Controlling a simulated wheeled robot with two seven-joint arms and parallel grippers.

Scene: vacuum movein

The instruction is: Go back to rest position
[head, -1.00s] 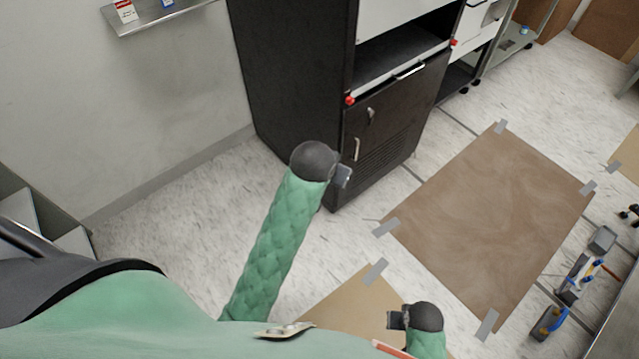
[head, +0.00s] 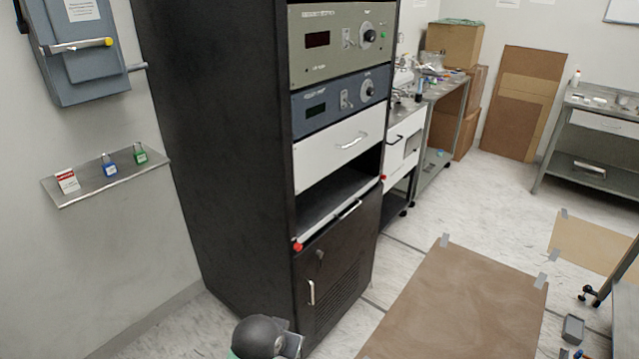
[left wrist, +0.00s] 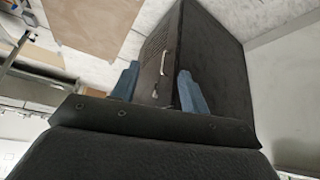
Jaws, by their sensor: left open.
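My left gripper (left wrist: 158,88) shows in the left wrist view. Its two blue fingers are apart, with nothing between them. The black cabinet stands behind the fingers in that view and appears upside down. In the head view, a dark rounded part of my arm (head: 260,338) shows at the bottom edge, in front of the cabinet. The fingers cannot be made out there. My right gripper is not in view.
The tall black equipment rack (head: 225,150) has a cabinet door (head: 338,265) below an open shelf. A wall shelf (head: 105,185) holds small padlocks. A brown mat (head: 460,310) is taped to the floor.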

